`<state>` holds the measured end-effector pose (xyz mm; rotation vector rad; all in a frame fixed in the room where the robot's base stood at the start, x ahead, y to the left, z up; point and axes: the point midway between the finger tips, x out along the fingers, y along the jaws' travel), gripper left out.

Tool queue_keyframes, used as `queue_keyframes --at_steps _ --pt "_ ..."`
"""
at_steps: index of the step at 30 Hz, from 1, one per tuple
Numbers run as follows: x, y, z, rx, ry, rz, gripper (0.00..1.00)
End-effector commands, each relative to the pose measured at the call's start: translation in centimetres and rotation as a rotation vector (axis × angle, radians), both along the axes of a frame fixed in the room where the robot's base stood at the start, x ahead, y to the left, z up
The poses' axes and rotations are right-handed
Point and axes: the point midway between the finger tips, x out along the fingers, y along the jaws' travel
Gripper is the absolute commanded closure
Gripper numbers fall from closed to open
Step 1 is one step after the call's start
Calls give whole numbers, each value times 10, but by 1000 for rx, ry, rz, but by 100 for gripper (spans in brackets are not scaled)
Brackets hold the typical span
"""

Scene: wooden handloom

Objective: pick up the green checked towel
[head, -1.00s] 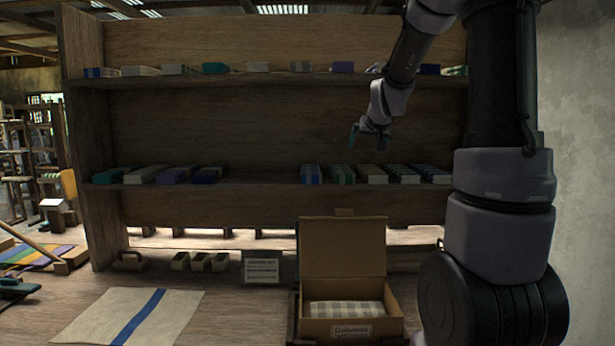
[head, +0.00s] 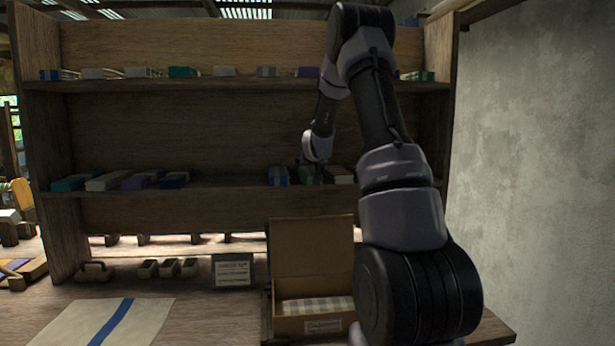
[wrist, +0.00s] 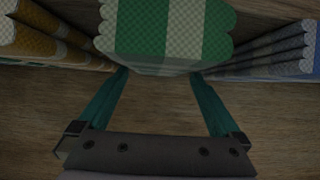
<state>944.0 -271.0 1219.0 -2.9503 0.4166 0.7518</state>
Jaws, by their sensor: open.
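The green checked towel (wrist: 165,32) is a folded green and white stack at the top middle of the wrist view. In the head view the green checked towel (head: 307,178) is on the middle shelf, partly covered by my arm. My gripper (wrist: 158,74) is open, with its two teal fingers pointing at the towel's near end. The fingertips are at the towel's lower edge in the picture, one toward each side. I cannot tell whether they touch it. In the head view the fingers are mostly hidden behind my wrist.
A blue towel stack (wrist: 270,48) lies close on the right in the wrist view, and an orange-brown one (wrist: 50,38) on the left. An open cardboard box (head: 300,325) stands below.

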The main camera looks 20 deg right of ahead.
Motion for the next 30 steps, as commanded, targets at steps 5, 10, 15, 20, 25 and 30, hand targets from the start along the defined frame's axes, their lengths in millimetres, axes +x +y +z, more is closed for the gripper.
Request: queue_keyframes --at_steps 5,10,15,20,25,30 --pt "23 -7 -16 2 1 0 0" --pt "31 -9 -20 1 1 1 0" --pt "31 -9 -20 1 1 1 0" --pt "31 -9 -20 1 1 1 54" --pt "31 -9 -20 0 0 1 68" --pt "30 -9 -17 0 0 1 68"
